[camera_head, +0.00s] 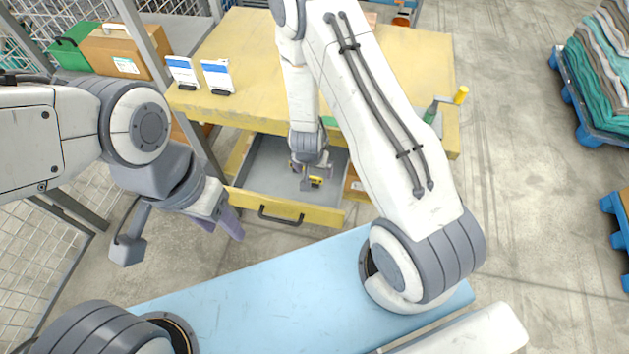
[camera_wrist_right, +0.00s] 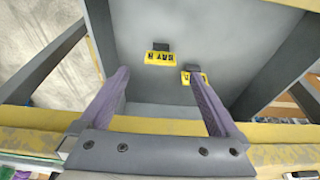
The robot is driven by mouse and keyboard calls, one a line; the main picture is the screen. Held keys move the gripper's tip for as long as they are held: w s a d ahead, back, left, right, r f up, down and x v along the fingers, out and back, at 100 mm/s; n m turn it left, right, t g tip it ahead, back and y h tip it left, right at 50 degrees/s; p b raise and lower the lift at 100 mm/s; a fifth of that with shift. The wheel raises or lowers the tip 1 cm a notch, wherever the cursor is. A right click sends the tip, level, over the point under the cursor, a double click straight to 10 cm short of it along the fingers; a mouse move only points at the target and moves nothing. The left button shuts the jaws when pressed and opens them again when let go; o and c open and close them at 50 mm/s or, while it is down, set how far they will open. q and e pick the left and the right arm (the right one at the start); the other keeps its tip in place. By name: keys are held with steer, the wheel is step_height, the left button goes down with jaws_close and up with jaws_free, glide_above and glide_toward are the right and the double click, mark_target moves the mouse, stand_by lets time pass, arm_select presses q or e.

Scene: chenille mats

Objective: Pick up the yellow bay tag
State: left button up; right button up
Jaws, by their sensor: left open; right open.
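A yellow tag with dark lettering (camera_wrist_right: 158,58) lies in the grey drawer, with a dark block against it. A second yellow piece with dark marks (camera_wrist_right: 203,77) is to its right, partly hidden by my right finger. In the head view one yellow piece (camera_head: 316,180) shows beside my right gripper; I cannot tell which of the two it is. My right gripper (camera_wrist_right: 155,78) is open and empty, over the drawer, its purple fingers pointing in towards the tags. My left gripper (camera_head: 225,222) is open and empty, left of the drawer, outside it.
The open drawer (camera_head: 285,208) has a yellow front with a dark handle. A cardboard box (camera_head: 120,50) stands left. Blue pallets (camera_head: 585,125) stand right.

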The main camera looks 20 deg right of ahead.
mark_target(315, 181)
steer(key=p+x, duration=0.1)
steer(key=x, duration=0.5)
steer(key=shift+p, duration=0.3)
steer(key=shift+w+f, duration=0.15)
steer(key=shift+f, duration=0.3)
steer(key=c, duration=1.2)
